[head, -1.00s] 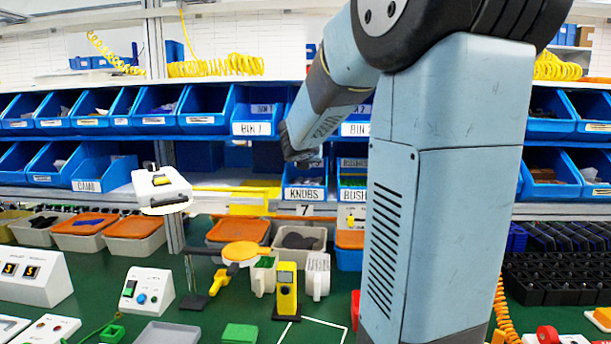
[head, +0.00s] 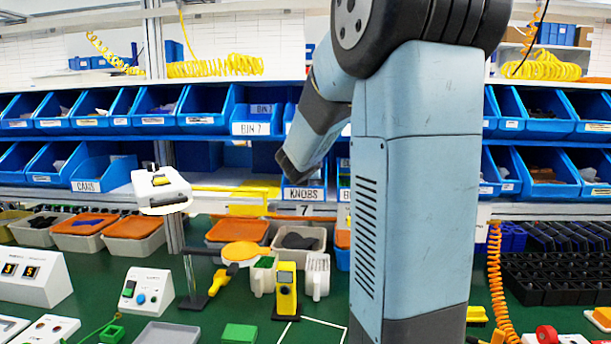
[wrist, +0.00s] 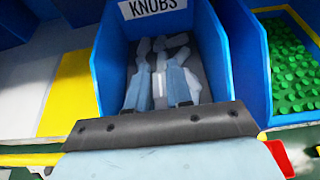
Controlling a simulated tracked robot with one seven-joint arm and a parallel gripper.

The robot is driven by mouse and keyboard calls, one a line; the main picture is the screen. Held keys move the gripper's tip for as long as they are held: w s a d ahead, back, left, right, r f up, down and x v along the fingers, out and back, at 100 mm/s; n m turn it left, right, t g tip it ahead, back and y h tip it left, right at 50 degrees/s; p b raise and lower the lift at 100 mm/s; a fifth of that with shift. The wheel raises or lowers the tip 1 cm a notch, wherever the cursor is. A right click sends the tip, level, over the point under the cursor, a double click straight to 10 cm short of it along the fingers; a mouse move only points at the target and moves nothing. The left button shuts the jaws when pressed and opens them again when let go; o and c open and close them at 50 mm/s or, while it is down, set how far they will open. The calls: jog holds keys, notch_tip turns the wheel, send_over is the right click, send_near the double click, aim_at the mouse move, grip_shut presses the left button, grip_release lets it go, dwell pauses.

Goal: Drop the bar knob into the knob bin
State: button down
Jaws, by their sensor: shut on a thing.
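The blue knob bin (wrist: 103,65), labelled KNOBS, fills the middle of the wrist view. In the head view the knob bin (head: 303,194) stands on the lower shelf row, partly behind my arm. In the wrist view my gripper (wrist: 160,48) reaches over the bin's dark inside, its two pale blue-grey fingers close together. It is shut on a pale grey piece, apparently the bar knob (wrist: 161,68), between the fingers. The knob's outline is hard to separate from the fingers. Whether it touches the bin floor cannot be told. In the head view the fingers are hidden.
A bin of green pieces (wrist: 293,65) stands right of the knob bin in the wrist view. A yellow strip (wrist: 66,95) lies to its left. In the head view, a yellow stand (head: 286,290) and a grey tray (head: 168,333) are on the green bench below.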

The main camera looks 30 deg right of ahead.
jog(key=shift+f, duration=0.65)
jog(key=c, duration=1)
grip_release()
